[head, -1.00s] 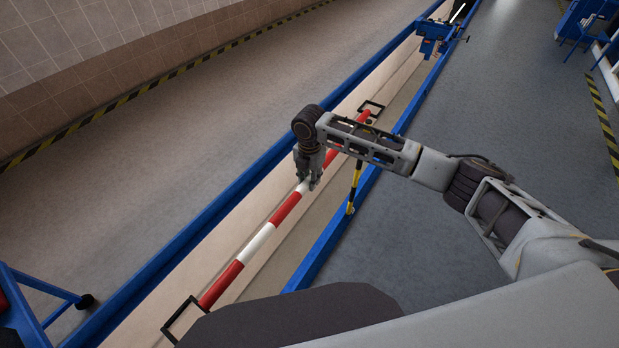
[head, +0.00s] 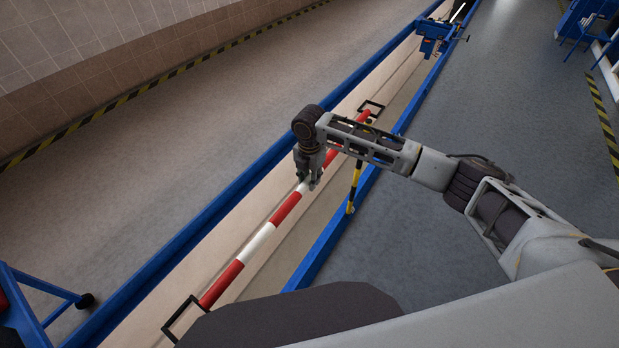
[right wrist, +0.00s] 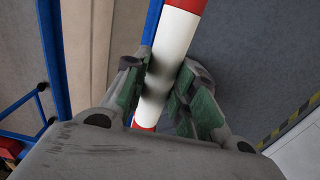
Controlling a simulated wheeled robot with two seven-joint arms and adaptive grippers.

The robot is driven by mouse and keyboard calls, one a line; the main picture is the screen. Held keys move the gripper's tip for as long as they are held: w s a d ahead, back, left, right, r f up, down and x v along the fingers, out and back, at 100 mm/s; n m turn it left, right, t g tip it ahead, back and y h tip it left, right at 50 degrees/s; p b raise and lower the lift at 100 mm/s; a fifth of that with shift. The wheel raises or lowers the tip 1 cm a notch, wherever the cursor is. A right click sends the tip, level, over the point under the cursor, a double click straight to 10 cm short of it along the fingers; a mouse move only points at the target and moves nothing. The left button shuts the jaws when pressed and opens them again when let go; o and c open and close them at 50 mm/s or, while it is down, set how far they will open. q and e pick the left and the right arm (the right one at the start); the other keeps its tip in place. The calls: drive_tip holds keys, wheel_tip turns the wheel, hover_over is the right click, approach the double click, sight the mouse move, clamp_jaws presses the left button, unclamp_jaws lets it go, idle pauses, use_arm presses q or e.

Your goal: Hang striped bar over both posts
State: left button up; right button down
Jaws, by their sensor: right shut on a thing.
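The red-and-white striped bar (head: 262,238) runs diagonally over the pit, with a black bracket-like end piece at each end. My right gripper (head: 309,182) is shut on the bar near its middle. In the right wrist view, a white section of the bar (right wrist: 170,50) lies between the two green-padded fingers (right wrist: 160,92). A black-and-yellow post (head: 355,184) stands by the pit's right blue edge, to the right of the gripper. A second post cannot be made out clearly. My left gripper is not in view.
Blue rails (head: 225,206) edge the long pit on both sides. A blue jack (head: 434,38) spans the pit at the far end. A blue frame (head: 45,290) stands at the lower left. The grey floor (head: 480,110) on the right is open.

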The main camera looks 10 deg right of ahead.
wheel_tip(320, 180, down, 8)
drive_tip(key=b, duration=0.1)
drive_tip(key=shift+r+b, duration=0.15)
drive_tip(key=shift+b, duration=0.25)
idle(3.8)
drive_tip(key=shift+f+b, duration=0.95)
drive_tip(key=shift+f, duration=1.35)
idle(1.0)
